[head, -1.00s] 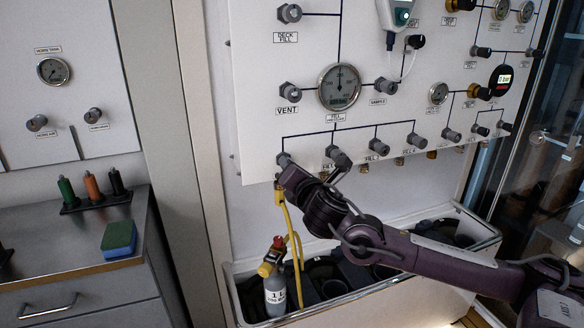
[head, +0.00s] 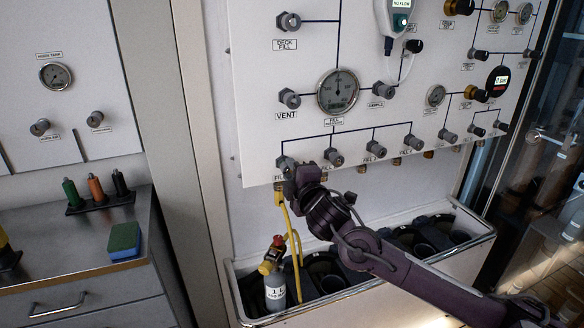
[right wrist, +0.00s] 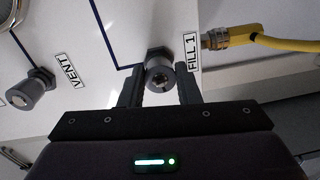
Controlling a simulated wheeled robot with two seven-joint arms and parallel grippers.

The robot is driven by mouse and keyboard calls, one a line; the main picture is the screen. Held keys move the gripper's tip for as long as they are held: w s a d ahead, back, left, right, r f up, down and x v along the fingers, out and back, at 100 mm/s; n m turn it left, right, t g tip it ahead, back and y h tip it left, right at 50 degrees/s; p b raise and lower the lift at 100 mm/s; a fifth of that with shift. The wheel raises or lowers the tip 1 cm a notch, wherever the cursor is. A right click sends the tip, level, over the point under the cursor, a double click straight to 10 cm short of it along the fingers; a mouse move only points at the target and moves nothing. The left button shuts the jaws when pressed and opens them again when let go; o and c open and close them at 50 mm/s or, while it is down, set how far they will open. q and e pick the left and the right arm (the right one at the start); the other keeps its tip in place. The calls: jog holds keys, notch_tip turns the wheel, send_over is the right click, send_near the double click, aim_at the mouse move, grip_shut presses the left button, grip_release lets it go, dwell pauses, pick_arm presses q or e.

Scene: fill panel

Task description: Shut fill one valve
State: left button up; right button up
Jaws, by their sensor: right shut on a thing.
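The fill one valve (head: 285,163) is a grey knob at the lower left of the white panel, above the yellow hose. In the right wrist view the knob (right wrist: 159,74) sits between my two fingers beside the label "FILL 1". My right gripper (right wrist: 162,88) is shut on this knob; in the head view the gripper (head: 292,178) partly covers the valve and its label. The knob's turn position is hard to tell. My left gripper is not in view.
Other fill valves (head: 334,157) run in a row to the right. The yellow hose (head: 289,225) hangs below to a small grey bottle (head: 275,291) in the white cylinder trough (head: 370,287). A vent knob (head: 289,98) and a gauge (head: 338,90) are above.

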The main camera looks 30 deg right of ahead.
jog(key=m+p, duration=0.6)
jog(key=m, duration=0.3)
jog(key=shift+m+y+p, duration=0.3)
jog(key=shift+m, duration=0.1)
jog(key=m+p, duration=0.2)
jog(key=m, duration=0.2)
jog(key=shift+a+f+t+p, duration=0.1)
jog(key=shift+t+p, duration=0.2)
jog(key=shift+p, duration=0.05)
jog(key=m+p, duration=0.2)
jog(key=m, duration=0.3)
jog(key=shift+f, duration=0.1)
jog(key=shift+a, duration=0.1)
jog(key=o, duration=1)
jog(key=shift+m, duration=0.3)
jog(key=shift+c, duration=0.2)
jog(key=shift+s, duration=0.1)
